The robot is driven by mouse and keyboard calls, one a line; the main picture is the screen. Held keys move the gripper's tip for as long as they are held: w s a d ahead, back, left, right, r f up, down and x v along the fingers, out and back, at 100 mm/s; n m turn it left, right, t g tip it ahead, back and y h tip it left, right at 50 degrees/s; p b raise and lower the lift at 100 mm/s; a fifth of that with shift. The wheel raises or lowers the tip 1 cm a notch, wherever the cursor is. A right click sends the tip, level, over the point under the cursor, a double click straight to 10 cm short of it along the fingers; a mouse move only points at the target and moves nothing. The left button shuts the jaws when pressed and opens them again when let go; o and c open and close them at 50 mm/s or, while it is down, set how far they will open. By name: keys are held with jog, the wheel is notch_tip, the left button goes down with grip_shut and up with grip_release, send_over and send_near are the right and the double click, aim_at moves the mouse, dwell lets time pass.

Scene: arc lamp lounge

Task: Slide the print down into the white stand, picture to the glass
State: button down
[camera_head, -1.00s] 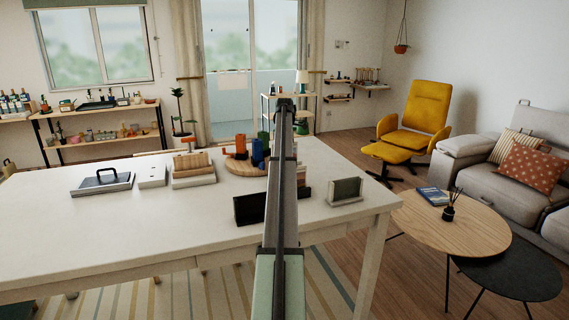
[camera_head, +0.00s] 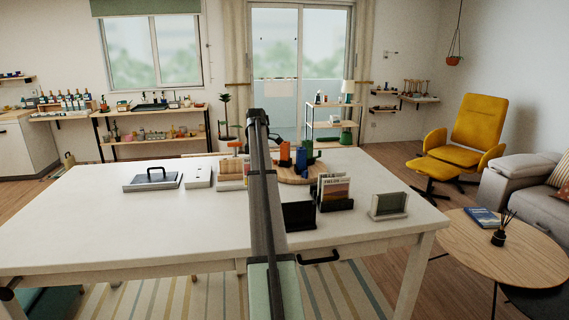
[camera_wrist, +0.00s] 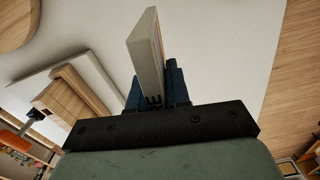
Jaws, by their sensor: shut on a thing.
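My gripper (camera_wrist: 156,92) is shut on the print (camera_wrist: 146,55), which shows nearly edge-on in the wrist view. In the head view my arm hides the gripper and the held print. The white stand (camera_head: 388,206), a pale frame with a grey pane, stands upright on the table's right part. Its slot is too small to make out. The held print is not seen touching it.
On the white table (camera_head: 150,225), a black stand (camera_head: 300,216) and a dark holder with upright printed cards (camera_head: 333,188) stand left of the white stand. Behind are a round wooden board (camera_head: 300,176) with coloured items, and wooden blocks (camera_head: 230,172). A handled grey tray (camera_head: 152,182) lies left.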

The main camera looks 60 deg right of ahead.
jog(key=w+a+f+m, duration=0.1)
jog(key=w+a, duration=0.2)
jog(key=a, duration=0.7)
jog(key=w+a, duration=0.3)
jog(key=a, duration=0.7)
jog(key=w+a+f+m, duration=0.1)
jog(key=w+a, duration=0.2)
jog(key=a, duration=0.7)
jog(key=s+a+f+m, duration=0.1)
jog(key=s+a+f, duration=0.1)
jog(key=a, duration=2.2)
jog(key=s+d+r+n, duration=0.15)
jog(key=s+d, duration=0.35)
jog(key=d, duration=1.1)
jog(key=s+d+r, duration=0.3)
jog(key=s+d, duration=0.2)
jog(key=d, duration=1.1)
jog(key=s+d+r+n, duration=0.15)
jog(key=s+d, duration=0.35)
jog(key=d, duration=1.1)
jog(key=s+d+r, duration=0.1)
jog(key=s+d, duration=0.8)
jog(key=s, duration=0.4)
jog(key=s+d+r+n, duration=0.1)
jog(key=s+d+r, duration=0.1)
jog(key=s+d, duration=0.8)
jog(key=s+d+r, duration=0.2)
jog(key=s+d, duration=0.8)
jog(key=s, duration=0.6)
jog(key=shift+r, duration=0.15)
